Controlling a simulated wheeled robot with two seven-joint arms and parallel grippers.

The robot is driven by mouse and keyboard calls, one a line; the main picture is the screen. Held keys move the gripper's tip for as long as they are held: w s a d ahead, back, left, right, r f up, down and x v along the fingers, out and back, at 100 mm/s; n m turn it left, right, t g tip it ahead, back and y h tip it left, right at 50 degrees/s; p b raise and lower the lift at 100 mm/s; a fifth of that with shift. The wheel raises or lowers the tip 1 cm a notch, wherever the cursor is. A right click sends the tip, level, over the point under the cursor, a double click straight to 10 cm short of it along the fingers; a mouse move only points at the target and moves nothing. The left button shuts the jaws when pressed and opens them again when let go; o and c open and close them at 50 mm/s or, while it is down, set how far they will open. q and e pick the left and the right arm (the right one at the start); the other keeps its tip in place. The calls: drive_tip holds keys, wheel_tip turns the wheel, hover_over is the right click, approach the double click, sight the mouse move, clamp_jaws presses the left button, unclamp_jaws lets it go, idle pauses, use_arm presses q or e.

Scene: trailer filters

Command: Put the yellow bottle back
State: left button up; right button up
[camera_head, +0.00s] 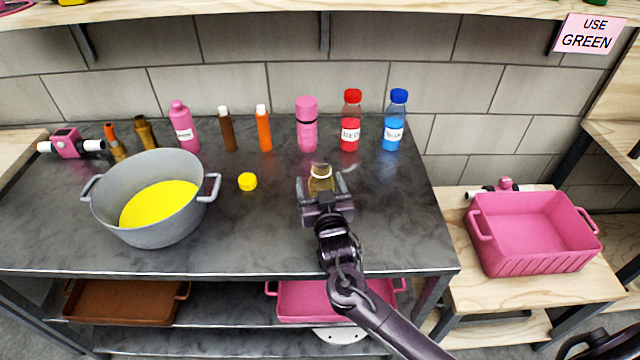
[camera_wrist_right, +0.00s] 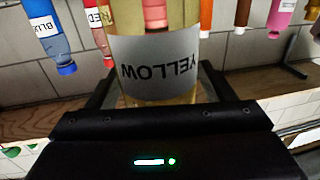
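The yellow bottle (camera_head: 320,180) is clear, with only a pale tint and no cap showing; it is upright near the middle right of the dark metal table (camera_head: 270,235). Its YELLOW label (camera_wrist_right: 160,68) shows upside down in the right wrist view. My right gripper (camera_head: 322,187) has its fingers on either side of the bottle and appears closed on it. The bottle's base is hidden, so I cannot tell whether it touches the table. A yellow cap (camera_head: 247,181) lies on the table to the left. My left gripper is out of view.
A grey pot (camera_head: 160,232) with yellow liquid stands at left. Behind the bottle are a pink bottle (camera_head: 307,124), a red bottle (camera_head: 350,120) and a blue bottle (camera_head: 395,120). A pink bin (camera_head: 535,228) sits on the right bench. A sign (camera_head: 588,35) reads USE GREEN.

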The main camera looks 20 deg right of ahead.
drive_tip(key=shift+r, duration=0.15)
drive_tip(key=s+a+b, duration=0.1)
drive_tip(key=s, duration=1.1)
drive_tip(key=shift+a, duration=0.25)
